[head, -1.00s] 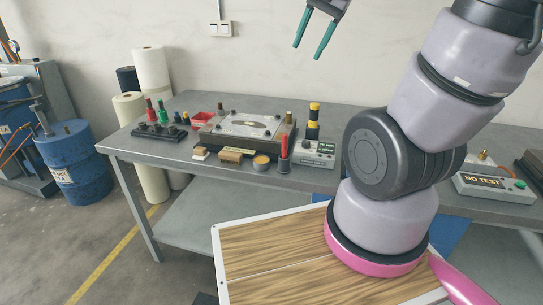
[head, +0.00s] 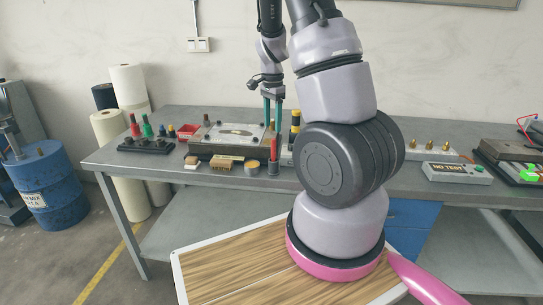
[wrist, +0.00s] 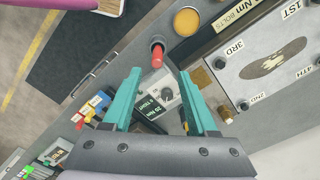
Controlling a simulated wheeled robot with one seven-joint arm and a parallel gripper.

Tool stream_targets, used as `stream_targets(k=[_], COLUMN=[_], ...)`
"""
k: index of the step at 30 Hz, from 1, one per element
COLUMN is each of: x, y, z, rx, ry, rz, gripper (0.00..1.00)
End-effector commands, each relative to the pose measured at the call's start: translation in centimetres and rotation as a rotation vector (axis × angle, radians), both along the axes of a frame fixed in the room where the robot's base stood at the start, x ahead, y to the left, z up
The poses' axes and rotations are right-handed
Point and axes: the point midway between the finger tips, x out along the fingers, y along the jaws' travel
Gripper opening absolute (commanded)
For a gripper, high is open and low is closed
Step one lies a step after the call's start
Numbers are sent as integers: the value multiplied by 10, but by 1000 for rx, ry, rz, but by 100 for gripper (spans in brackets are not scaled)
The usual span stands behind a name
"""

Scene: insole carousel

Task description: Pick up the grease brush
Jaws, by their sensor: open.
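A red handle (head: 273,152) stands upright in a small dark holder at the front of the grey bench; I take it to be the grease brush, with any bristles hidden. The red handle (wrist: 157,55) also shows in the wrist view, just beyond the fingertips and roughly between them. My gripper (head: 273,123) points down above the handle, its teal fingers apart. In the wrist view the gripper (wrist: 160,74) is open with nothing held between the fingers.
A round yellow tin (head: 252,166) stands left of the handle. A metal fixture (head: 235,136) is behind them. A control box (wrist: 158,100) and yellow-black posts (head: 295,127) stand close to the right. A red bin (head: 188,131) and a NO TEST box (head: 456,172) are farther off.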

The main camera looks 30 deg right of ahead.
Motion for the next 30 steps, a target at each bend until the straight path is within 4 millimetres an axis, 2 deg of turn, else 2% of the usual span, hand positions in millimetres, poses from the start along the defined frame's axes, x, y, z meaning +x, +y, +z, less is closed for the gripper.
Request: stream_targets(k=[3, 8, 16, 20, 26, 29, 30], x=[0, -1, -5, -5, -4, -4, -4], y=[0, 0, -2, -1, -1, -1, -1], z=[-15, -26, -65, -72, -72, -72, -72], rx=[1, 1, 1, 1, 0, 0, 0], ry=[1, 1, 1, -1, -2, -2, -2], rz=[0, 1, 1, 1, 2, 2, 2], gripper=[58, 58, 58, 58, 58, 24, 9])
